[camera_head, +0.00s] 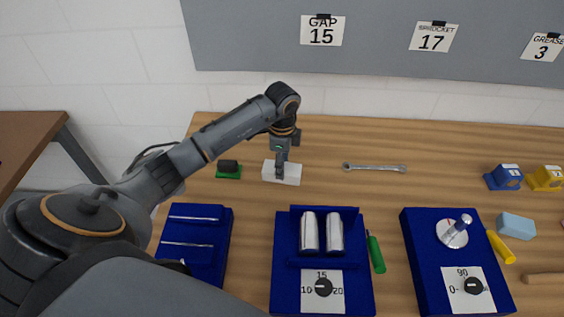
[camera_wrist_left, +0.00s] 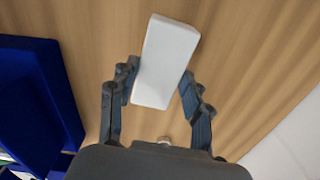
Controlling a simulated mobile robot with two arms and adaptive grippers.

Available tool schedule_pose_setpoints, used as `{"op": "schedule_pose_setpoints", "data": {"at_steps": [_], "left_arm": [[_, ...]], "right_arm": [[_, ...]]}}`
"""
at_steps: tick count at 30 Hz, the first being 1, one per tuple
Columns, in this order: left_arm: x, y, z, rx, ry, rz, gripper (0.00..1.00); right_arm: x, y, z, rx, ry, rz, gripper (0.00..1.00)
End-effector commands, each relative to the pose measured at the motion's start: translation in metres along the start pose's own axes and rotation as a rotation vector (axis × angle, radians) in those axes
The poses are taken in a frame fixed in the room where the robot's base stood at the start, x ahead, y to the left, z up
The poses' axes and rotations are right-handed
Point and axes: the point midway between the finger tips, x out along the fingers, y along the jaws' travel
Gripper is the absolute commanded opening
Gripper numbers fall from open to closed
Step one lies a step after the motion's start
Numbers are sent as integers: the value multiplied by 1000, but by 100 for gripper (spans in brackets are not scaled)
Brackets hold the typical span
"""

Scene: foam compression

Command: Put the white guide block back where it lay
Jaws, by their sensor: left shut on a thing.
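The white guide block (camera_head: 291,176) is at the back of the wooden table, left of the wrench. My left gripper (camera_head: 281,168) comes down on it from above. In the left wrist view the white guide block (camera_wrist_left: 167,58) lies between the two fingers of the left gripper (camera_wrist_left: 159,88), which are shut on its sides. The block is at or very near the table top; I cannot tell whether it touches. The right gripper is not in view.
Blue fixtures with metal rods (camera_head: 190,266), two cylinders (camera_head: 345,211) and a dial (camera_head: 410,236) stand in front. Bare table (camera_head: 340,140) lies behind the block.

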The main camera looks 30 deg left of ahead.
Motion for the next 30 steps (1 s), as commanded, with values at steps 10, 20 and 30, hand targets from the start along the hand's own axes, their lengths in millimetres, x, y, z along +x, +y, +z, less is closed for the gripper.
{"op": "schedule_pose_setpoints", "data": {"at_steps": [10, 20, 30], "left_arm": [[1, 0, 0, 0, 1, -1, 57], [1, 0, 0, 0, 0, -1, 75], [-33, -1, 0, 0, 2, -6, 75]], "right_arm": [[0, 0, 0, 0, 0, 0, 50], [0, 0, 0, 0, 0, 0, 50], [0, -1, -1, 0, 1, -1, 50]]}}
